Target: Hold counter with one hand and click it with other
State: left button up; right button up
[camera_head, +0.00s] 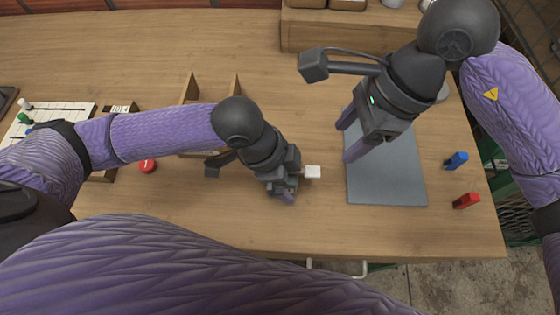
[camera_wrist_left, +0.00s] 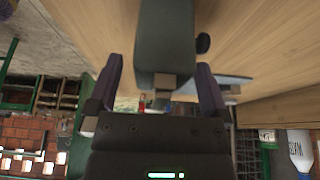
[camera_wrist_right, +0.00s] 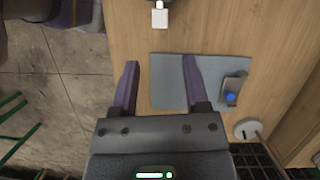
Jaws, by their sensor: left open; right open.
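I cannot tell for sure which thing is the counter. A small white block (camera_head: 312,171) sits right beside my left gripper (camera_head: 290,183); it also shows at the top of the right wrist view (camera_wrist_right: 160,18). In the left wrist view a dark grey-green body (camera_wrist_left: 165,40) with a pale end lies before the open fingers. A grey object with a blue round part (camera_wrist_right: 235,88) lies at the mat's far end; in the head view my right arm hides it. My right gripper (camera_head: 350,138) is open and empty above the grey mat (camera_head: 385,190).
A blue clip (camera_head: 456,160) and a red clip (camera_head: 466,200) lie right of the mat. A red round item (camera_head: 148,166) and a white board (camera_head: 55,118) are at the left. A wooden rack (camera_head: 190,88) stands behind my left arm. The front middle of the table is clear.

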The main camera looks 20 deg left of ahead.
pick_arm(q)
grip_shut()
pick_arm(e)
jog(key=shift+c, duration=0.3)
grip_shut()
dwell(1.5)
